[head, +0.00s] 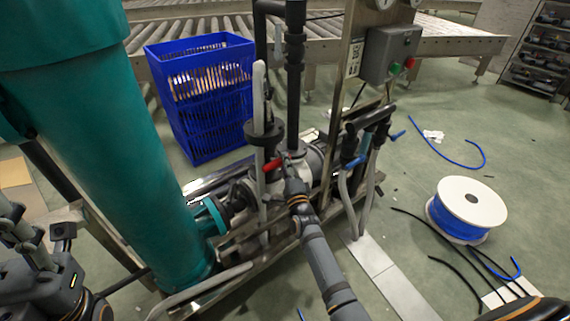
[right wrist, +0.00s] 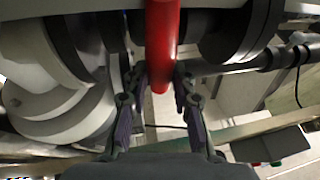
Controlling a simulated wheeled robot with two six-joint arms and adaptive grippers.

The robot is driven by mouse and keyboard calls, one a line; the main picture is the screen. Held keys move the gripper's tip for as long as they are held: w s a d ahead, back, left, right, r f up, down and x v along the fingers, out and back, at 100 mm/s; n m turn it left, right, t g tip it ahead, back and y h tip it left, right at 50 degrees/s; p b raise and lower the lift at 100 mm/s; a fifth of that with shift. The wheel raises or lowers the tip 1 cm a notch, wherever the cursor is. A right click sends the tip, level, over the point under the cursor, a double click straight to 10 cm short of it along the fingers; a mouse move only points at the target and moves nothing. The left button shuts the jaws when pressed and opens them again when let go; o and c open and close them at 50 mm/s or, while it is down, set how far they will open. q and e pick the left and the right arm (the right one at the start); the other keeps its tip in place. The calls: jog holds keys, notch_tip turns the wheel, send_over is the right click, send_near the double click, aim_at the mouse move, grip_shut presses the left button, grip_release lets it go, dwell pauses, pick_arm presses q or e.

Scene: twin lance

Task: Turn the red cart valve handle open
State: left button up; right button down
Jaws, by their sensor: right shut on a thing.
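The red valve handle (head: 272,165) is on the pipework of the cart, near the middle of the head view. In the right wrist view the red handle (right wrist: 161,45) comes down from the top edge between my two fingers. My right gripper (head: 284,160) reaches it from the lower right and is shut on it; the fingertips (right wrist: 158,85) lie on either side of its lower end. The valve body behind the handle is partly hidden by my gripper. Part of my left gripper (head: 22,228) shows at the lower left, away from the valve; its jaws are unclear.
A large teal cylinder (head: 110,150) stands left of the valve. A blue crate (head: 205,120) is behind it. A grey control box (head: 390,52) and hoses (head: 360,200) are to the right. A blue cable spool (head: 470,205) sits on the open floor at right.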

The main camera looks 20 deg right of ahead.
jog(key=n+y, duration=0.3)
jog(key=n, duration=0.3)
jog(key=r+n+y+p, duration=0.1)
jog(key=n+y, duration=0.3)
jog(key=n, duration=0.3)
jog(key=a+r+n+t+y+p, duration=0.1)
jog(key=n+y, duration=0.2)
jog(key=n, duration=0.4)
jog(key=shift+s+r, duration=0.2)
jog(key=shift+s+a+n+g+y+p, duration=0.1)
jog(key=shift+a+n+g+y+p, duration=0.2)
jog(key=shift+n+y, duration=0.75)
jog(key=shift+s+a+n+g+y+p, duration=0.1)
jog(key=shift+n+g+y+p, duration=0.3)
jog(key=shift+n, duration=1.35)
jog(key=shift+g, duration=0.3)
jog(key=c, duration=1.1)
grip_release()
